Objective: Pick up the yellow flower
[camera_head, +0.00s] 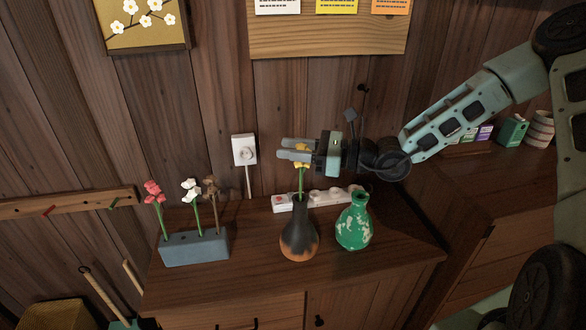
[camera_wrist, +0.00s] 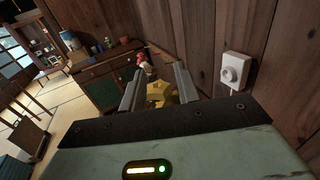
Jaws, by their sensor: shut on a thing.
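The yellow flower (camera_head: 301,164) has a green stem running down into the mouth of a dark vase with an orange-brown base (camera_head: 299,240). My gripper (camera_head: 286,150) comes in from the right, level with the bloom, and is shut on the flower. In the wrist view the yellow bloom (camera_wrist: 160,95) sits between the two grey fingers, which hide part of it. The lower end of the stem is hidden inside the vase, which stands upright on the wooden cabinet (camera_head: 225,285).
A green patterned vase (camera_head: 354,228) stands right of the dark vase. A grey-blue block (camera_head: 194,248) holding red, white and brown flowers stands left. A white power strip (camera_head: 325,196) lies behind. A wall switch (camera_head: 244,150) is close to my fingers on the wooden wall.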

